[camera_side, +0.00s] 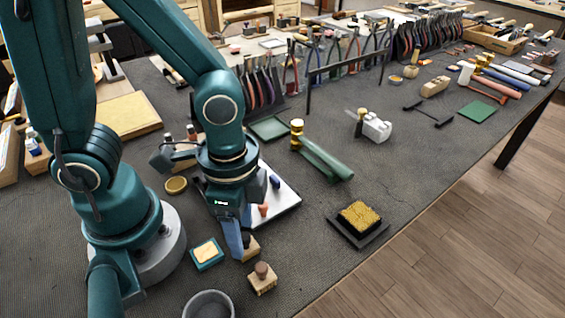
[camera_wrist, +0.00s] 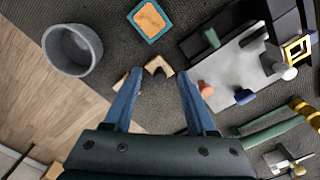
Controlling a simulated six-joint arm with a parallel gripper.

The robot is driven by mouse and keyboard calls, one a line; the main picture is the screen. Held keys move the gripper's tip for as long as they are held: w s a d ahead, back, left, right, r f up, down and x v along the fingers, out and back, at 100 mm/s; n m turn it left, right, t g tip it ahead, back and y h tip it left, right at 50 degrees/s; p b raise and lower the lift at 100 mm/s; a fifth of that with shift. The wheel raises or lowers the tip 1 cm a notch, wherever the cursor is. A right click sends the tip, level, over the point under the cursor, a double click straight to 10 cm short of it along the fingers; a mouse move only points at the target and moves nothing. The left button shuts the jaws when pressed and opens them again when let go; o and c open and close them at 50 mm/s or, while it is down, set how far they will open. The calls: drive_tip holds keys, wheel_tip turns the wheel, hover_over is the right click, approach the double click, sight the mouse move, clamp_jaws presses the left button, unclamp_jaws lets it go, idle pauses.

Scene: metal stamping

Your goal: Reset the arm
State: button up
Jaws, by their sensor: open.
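My gripper (camera_side: 240,250) points down low over the front of the table, near the small wooden blocks. In the wrist view its two blue fingers (camera_wrist: 158,88) are apart, with nothing gripped. A wooden block with a dark top (camera_side: 252,248) is right beside the fingertips in the side view; whether they touch is unclear. In the wrist view a wooden block (camera_wrist: 158,66) shows just beyond the gap between the fingers. A second wooden stamp with a brown knob (camera_side: 263,278) stands nearer the front edge. In the wrist view another wooden piece is partly hidden by the left finger.
A grey bowl (camera_side: 208,305) and a teal-edged pad (camera_side: 207,253) are close by. A white board (camera_side: 285,203) with coloured pegs lies behind the gripper. A brass-headed green hammer (camera_side: 325,163) and a brass-bristle block (camera_side: 358,217) lie right. Tool racks fill the back.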

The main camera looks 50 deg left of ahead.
wheel_tip(320, 180, up, 4)
drive_tip(key=shift+r, duration=0.2)
drive_tip(key=shift+w+a+r, duration=0.15)
drive_tip(key=shift+w+r, duration=0.05)
drive_tip(key=shift+r, duration=0.1)
drive_tip(key=w+a+r+n+t, duration=0.1)
drive_tip(key=a+r+n+t, duration=0.4)
drive_tip(key=n, duration=0.4)
drive_tip(key=shift+w+a+r+t, duration=0.25)
drive_tip(key=shift+a+r, duration=0.3)
drive_tip(key=shift+r, duration=0.45)
